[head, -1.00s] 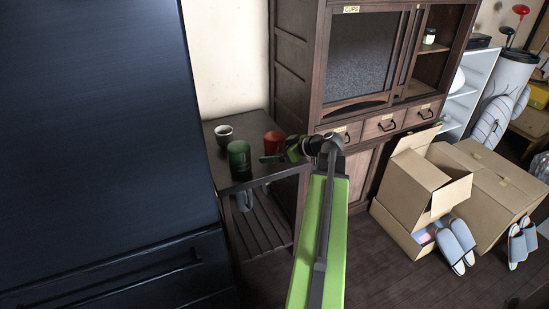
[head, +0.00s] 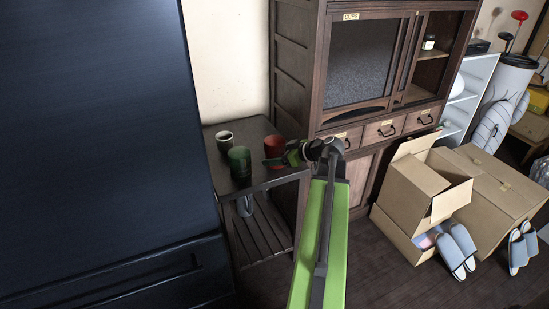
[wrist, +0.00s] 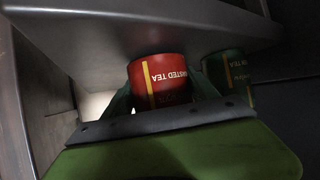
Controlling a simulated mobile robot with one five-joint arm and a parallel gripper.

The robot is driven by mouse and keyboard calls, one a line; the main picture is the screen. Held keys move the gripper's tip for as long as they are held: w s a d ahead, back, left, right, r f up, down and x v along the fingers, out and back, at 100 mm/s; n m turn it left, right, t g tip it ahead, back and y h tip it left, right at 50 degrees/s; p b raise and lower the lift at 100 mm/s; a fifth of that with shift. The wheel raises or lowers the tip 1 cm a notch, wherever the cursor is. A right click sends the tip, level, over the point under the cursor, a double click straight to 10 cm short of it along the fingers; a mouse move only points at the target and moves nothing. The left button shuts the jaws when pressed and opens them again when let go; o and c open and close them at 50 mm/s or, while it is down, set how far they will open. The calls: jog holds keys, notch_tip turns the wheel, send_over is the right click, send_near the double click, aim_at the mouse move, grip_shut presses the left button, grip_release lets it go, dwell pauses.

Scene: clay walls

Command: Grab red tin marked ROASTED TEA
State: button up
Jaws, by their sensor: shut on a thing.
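The red tin (head: 274,147) stands at the right side of the small dark side table (head: 262,185). In the wrist view the red tin (wrist: 157,82) shows a yellow stripe and upside-down lettering, partly readable as "...STED TEA". My gripper (head: 275,160) reaches in from the right and is shut on the red tin; in the wrist view its fingers (wrist: 160,98) are on both sides of it. A green tin (head: 239,162) stands to the left and nearer, and also shows in the wrist view (wrist: 228,70). I cannot tell whether the red tin touches the tabletop.
A large dark cabinet-like appliance (head: 100,140) rises close on the left. A wooden cupboard (head: 292,60) stands behind on the right. Open cardboard boxes (head: 420,195) and slippers (head: 455,245) lie on the floor at right.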

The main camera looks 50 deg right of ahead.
aim_at(275, 140)
notch_tip(275, 140, up, 10)
jog(key=p, duration=0.9)
jog(key=shift+f, duration=0.15)
